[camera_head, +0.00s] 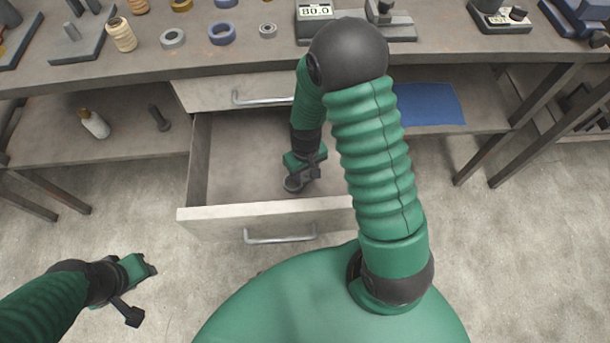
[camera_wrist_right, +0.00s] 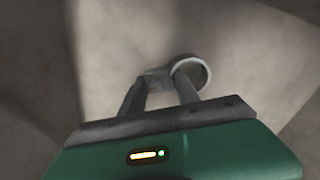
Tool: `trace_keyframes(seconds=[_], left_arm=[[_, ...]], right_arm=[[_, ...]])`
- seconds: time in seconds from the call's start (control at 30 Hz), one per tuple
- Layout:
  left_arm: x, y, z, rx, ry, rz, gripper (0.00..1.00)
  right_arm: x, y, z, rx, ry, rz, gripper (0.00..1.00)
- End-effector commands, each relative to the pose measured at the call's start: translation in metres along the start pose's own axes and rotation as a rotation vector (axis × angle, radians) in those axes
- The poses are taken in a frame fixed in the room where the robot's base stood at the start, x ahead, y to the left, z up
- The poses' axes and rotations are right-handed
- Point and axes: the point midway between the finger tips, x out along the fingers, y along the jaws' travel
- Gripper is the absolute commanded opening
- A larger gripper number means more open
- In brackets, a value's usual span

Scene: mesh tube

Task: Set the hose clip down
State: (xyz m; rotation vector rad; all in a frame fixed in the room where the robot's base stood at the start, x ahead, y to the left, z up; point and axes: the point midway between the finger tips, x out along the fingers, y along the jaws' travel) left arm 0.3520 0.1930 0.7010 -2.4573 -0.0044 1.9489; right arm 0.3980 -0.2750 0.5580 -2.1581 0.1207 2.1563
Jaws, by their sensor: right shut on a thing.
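The hose clip (camera_head: 293,185) is a small grey ring with a short lug, low inside the open drawer (camera_head: 250,218). My right gripper (camera_head: 299,178) reaches down into the drawer and is shut on it. In the right wrist view the fingers (camera_wrist_right: 160,92) pinch the lug, and the ring of the hose clip (camera_wrist_right: 207,72) sticks out to the right. I cannot tell whether the clip touches the drawer floor. My left gripper (camera_head: 143,293) is open and empty over the floor at lower left.
The drawer floor around the clip looks bare. The workbench above holds several rings, spools and a digital gauge (camera_head: 315,12). A bottle (camera_head: 94,124) and a dark bolt-like piece (camera_head: 159,118) are on the lower shelf at left. A blue mat (camera_head: 432,104) lies at right.

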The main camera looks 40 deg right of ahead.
Motion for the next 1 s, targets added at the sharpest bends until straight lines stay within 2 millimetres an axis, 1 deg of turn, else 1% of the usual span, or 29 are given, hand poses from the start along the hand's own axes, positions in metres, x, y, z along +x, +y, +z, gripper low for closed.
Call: trace_keyframes(seconds=[0.07,0.1,0.23,0.47,0.57,0.67,0.9,1.0], left_arm=[[-0.001,0.000,0.000,0.000,0.001,0.000,0.36],[-0.001,0.000,0.000,-0.001,0.001,0.000,0.36],[0.000,0.000,0.000,-0.001,0.001,0.000,0.36],[-0.001,0.000,0.000,-0.001,0.000,0.000,0.36],[-0.003,0.000,-0.001,-0.001,0.000,0.000,0.36],[-0.011,0.000,-0.003,-0.001,0.000,0.000,0.36],[-0.037,0.000,-0.009,-0.001,0.001,0.000,0.36],[-0.044,0.000,-0.010,-0.001,0.001,0.000,0.36]], right_arm=[[0.000,-0.001,0.003,0.000,-0.007,0.002,0.00],[0.000,-0.001,0.003,0.000,-0.007,0.002,0.43],[-0.001,-0.002,0.003,0.000,-0.007,0.004,0.59],[0.000,-0.001,0.003,0.000,-0.006,0.002,0.59],[-0.004,-0.001,0.002,0.000,-0.005,0.002,0.59],[-0.021,-0.001,0.002,0.000,-0.003,0.002,0.59],[-0.084,-0.002,0.001,-0.001,-0.001,0.003,0.59],[-0.104,-0.002,0.001,-0.001,-0.002,0.002,0.59]])
